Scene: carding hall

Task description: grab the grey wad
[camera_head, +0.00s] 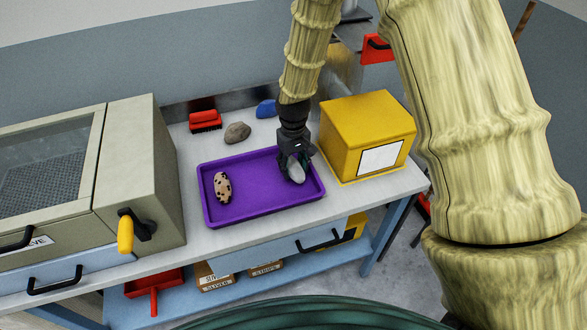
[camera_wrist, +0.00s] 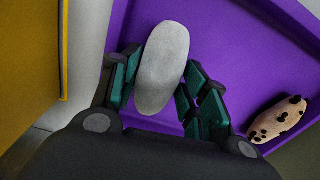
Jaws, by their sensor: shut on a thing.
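The grey wad (camera_wrist: 163,66) is a pale, smooth oval in the wrist view, between the two green-padded fingers of my gripper (camera_wrist: 158,88). My gripper is shut on it. In the head view my gripper (camera_head: 294,168) is over the right end of the purple tray (camera_head: 262,203), and the grey wad (camera_head: 297,172) shows between its fingers. I cannot tell whether the wad touches the tray floor. A tan wad with dark spots (camera_head: 222,187) lies at the left end of the tray; it also shows in the wrist view (camera_wrist: 279,120).
A yellow box (camera_head: 345,117) stands right of the tray. A beige machine with a yellow-handled lever (camera_head: 126,232) stands left. A brown-grey lump (camera_head: 237,132), a blue lump (camera_head: 266,109) and a red brush (camera_head: 205,118) lie behind the tray. The tray's middle is clear.

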